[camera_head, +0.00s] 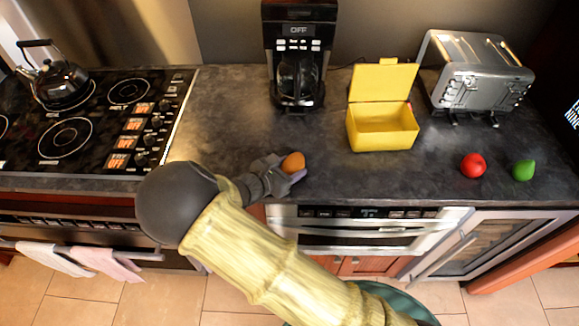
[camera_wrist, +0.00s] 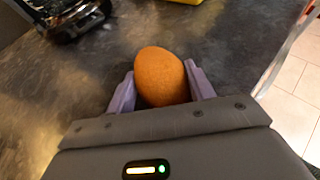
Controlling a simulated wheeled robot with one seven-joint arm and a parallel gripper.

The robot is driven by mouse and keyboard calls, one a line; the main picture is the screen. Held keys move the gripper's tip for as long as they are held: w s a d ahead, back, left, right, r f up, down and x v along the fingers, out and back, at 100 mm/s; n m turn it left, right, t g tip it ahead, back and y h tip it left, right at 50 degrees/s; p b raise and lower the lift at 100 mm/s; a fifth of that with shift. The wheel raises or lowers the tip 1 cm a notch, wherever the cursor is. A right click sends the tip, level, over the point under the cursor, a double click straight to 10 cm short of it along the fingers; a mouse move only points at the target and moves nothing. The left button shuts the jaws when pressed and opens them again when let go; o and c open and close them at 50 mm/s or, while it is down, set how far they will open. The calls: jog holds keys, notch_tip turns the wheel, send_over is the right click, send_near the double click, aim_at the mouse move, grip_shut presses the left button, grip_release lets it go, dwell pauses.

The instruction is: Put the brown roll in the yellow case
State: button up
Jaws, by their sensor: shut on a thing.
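The brown roll (camera_head: 293,163) is a small orange-brown rounded thing near the counter's front edge. In the wrist view the roll (camera_wrist: 161,76) sits between the two purple-grey fingers of my gripper (camera_wrist: 160,88), which is shut on it. In the head view my gripper (camera_head: 288,172) reaches in from the left with the roll at its tip. I cannot tell whether the roll touches the counter. The yellow case (camera_head: 383,137) stands further back and to the right, its lid raised at the back and its inside open. A yellow edge (camera_wrist: 186,1) shows at the top of the wrist view.
A coffee maker (camera_head: 296,60) stands behind, left of the case. A toaster (camera_head: 472,75) stands right of it. A red fruit (camera_head: 473,165) and a green fruit (camera_head: 523,170) lie at the right. The counter (camera_head: 335,160) between roll and case is clear. A stove with a kettle (camera_head: 58,82) is left.

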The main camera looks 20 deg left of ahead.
jog(key=o, duration=1)
jog(key=shift+f, duration=0.1)
jog(key=shift+o, duration=0.2)
jog(key=b+v, duration=0.2)
jog(key=v, duration=1)
